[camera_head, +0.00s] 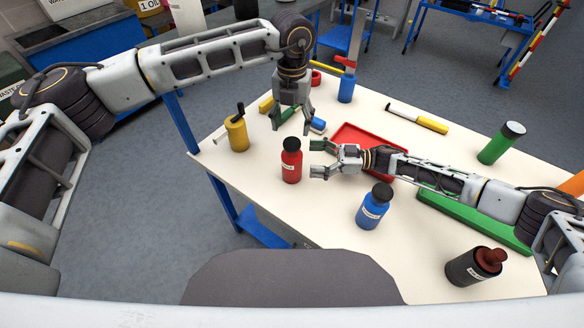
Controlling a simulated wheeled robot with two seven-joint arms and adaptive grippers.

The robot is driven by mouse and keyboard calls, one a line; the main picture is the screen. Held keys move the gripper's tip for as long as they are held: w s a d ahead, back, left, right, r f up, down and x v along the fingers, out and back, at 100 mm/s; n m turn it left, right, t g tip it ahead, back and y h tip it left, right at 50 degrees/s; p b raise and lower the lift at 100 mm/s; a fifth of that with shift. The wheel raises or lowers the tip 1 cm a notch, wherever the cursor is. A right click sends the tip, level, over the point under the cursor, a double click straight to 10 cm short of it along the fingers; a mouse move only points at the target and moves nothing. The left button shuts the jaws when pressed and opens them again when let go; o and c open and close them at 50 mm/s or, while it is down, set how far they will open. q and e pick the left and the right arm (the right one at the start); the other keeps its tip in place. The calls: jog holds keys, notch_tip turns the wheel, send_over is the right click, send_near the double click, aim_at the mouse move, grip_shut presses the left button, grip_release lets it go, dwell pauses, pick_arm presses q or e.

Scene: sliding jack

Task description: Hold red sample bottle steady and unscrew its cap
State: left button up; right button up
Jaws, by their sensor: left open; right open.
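The red sample bottle (291,166) stands upright on the white table, left of centre. Its black cap (291,144) is on top. My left gripper (291,125) points down above and behind the bottle, its fingers open and nothing between them. Its fingertips look a little above the cap; whether they touch it I cannot tell. My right gripper (318,159) lies to the right of the bottle, pointing left toward it. Its fingers are open and apart from the bottle by a small gap.
A blue bottle (372,208) stands in front of my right arm, and a dark bottle (473,267) near the front right. A yellow container (236,133) is at the left. A red tray (352,133) and a green bottle (497,146) are behind. The table's front left is clear.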

aim_at(291, 157)
jog(key=shift+a, duration=0.15)
jog(key=shift+w+a, duration=0.15)
jog(key=shift+a, duration=3.5)
jog(key=shift+c, duration=0.2)
